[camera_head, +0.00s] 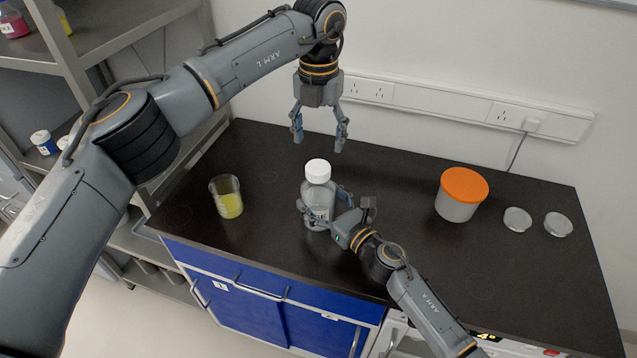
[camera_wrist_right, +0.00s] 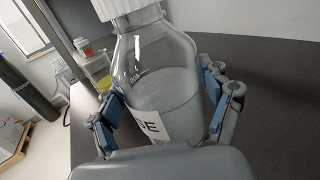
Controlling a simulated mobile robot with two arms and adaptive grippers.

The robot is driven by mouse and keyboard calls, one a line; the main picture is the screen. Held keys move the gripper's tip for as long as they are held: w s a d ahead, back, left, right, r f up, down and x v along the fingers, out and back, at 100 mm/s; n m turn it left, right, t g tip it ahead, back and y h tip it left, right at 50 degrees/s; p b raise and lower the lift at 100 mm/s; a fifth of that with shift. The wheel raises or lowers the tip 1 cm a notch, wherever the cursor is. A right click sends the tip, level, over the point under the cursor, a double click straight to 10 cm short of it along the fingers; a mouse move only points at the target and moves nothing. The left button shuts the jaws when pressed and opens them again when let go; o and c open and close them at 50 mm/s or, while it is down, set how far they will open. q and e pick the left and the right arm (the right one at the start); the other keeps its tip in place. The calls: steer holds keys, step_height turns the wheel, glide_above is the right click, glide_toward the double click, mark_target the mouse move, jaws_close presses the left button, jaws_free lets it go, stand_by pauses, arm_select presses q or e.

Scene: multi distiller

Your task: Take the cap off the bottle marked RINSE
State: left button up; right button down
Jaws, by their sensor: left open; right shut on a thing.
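The RINSE bottle (camera_head: 318,192) is clear with a white cap (camera_head: 318,171) on its neck, and it stands upright on the dark bench top. In the right wrist view the bottle (camera_wrist_right: 155,75) carries a white label with the letters "SE" showing, and the lower edge of its cap (camera_wrist_right: 120,8) is at the top. My right gripper (camera_head: 326,212) is shut around the bottle's body, with blue finger pads on both sides. My left gripper (camera_head: 319,140) is open and empty, pointing down above and behind the cap, apart from it.
A beaker of yellow liquid (camera_head: 228,197) stands left of the bottle. A tub with an orange lid (camera_head: 461,194) and two small round lidded dishes (camera_head: 517,220) are at the right. A wall socket strip (camera_head: 460,104) runs behind.

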mark_target(318, 167)
arm_select(q)
steer(key=m, duration=1.2)
steer(key=shift+m, duration=0.3)
steer(key=m, duration=2.2)
steer(key=shift+m, duration=0.3)
steer(key=shift+f, duration=4.05)
